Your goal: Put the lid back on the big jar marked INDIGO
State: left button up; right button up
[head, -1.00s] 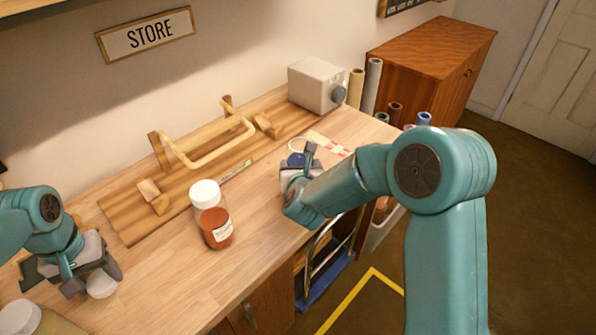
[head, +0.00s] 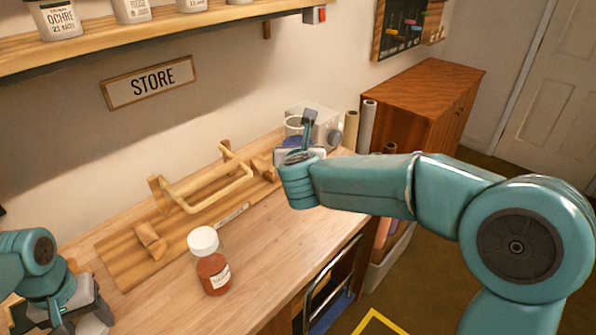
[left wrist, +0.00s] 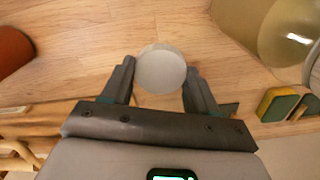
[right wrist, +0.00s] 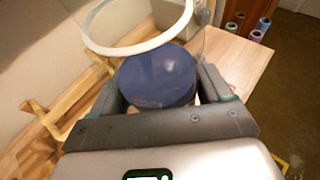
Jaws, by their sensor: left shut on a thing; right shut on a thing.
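A clear glass jar with a white open rim and blue contents (right wrist: 158,76) is in my right gripper (right wrist: 165,98), which is shut on it; no label text is visible. In the head view this jar (head: 293,124) is at the far right part of the table, partly hidden by my right gripper (head: 300,152). A round white lid (left wrist: 161,69) is between the fingers of my left gripper (left wrist: 160,80), which is shut on it above the wood.
A white-capped jar of orange powder (head: 212,270) stands mid-table. A wooden rack with rails (head: 150,240) lies behind it. A grey box (head: 318,122) is near the held jar. A large yellowish jar (left wrist: 262,30) and sponges (left wrist: 277,104) are near the lid. The front middle tabletop is clear.

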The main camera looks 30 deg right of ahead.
pick_arm(q)
jog(key=shift+r, duration=0.2)
pick_arm(e)
jog(key=shift+r, duration=0.95)
